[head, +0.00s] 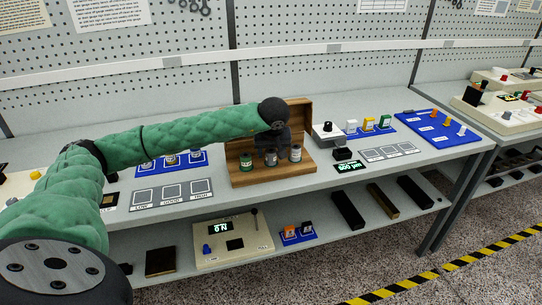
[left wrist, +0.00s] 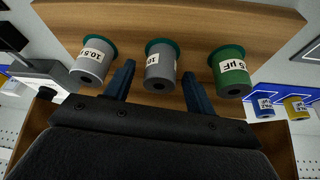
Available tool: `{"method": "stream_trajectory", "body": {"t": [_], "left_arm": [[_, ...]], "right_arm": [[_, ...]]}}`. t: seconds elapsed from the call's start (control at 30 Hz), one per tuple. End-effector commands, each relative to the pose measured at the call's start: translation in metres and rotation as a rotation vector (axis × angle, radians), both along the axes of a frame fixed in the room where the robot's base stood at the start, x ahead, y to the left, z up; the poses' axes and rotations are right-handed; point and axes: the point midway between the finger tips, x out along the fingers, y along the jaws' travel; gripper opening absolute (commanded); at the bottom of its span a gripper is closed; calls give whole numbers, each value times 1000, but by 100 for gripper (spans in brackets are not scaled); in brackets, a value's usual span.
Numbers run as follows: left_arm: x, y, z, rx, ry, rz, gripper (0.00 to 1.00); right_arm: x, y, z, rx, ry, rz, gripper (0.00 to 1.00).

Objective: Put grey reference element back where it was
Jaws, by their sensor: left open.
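Three labelled cylinders stand in a row on the wooden base of an open box (head: 242,179). One is green (head: 246,162), the middle one is grey (head: 271,158), and the other end one is lighter grey (head: 295,154). In the left wrist view the middle grey cylinder (left wrist: 160,68) reads "10", the other grey one (left wrist: 93,62) "10.5", and the green one (left wrist: 231,75) ends in "5 µF". My left gripper (left wrist: 157,72) is open, its blue fingers on either side of the middle grey cylinder, with visible gaps. My right gripper is out of view.
A pale device with a black knob (head: 327,132) stands right of the box. A blue tray (head: 437,128) with coloured pieces lies farther right. Square-marked mats flank the box (head: 172,193). A lower shelf holds a panel with a display (head: 232,240).

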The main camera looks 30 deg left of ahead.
Motion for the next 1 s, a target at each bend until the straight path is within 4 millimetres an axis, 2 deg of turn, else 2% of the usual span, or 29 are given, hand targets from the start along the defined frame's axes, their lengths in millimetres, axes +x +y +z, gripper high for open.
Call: {"method": "stream_trajectory", "body": {"t": [0.3, 0.5, 0.7, 1.0], "left_arm": [[-18, -15, 55, 0, -5, -1, 55], [-27, -22, 82, 0, -1, -1, 55], [-31, -24, 93, 1, -1, -1, 55], [-31, -25, 94, 0, 0, -1, 55]], "right_arm": [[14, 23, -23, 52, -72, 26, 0], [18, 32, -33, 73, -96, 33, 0], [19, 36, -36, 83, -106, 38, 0], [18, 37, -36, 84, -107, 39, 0]]}}
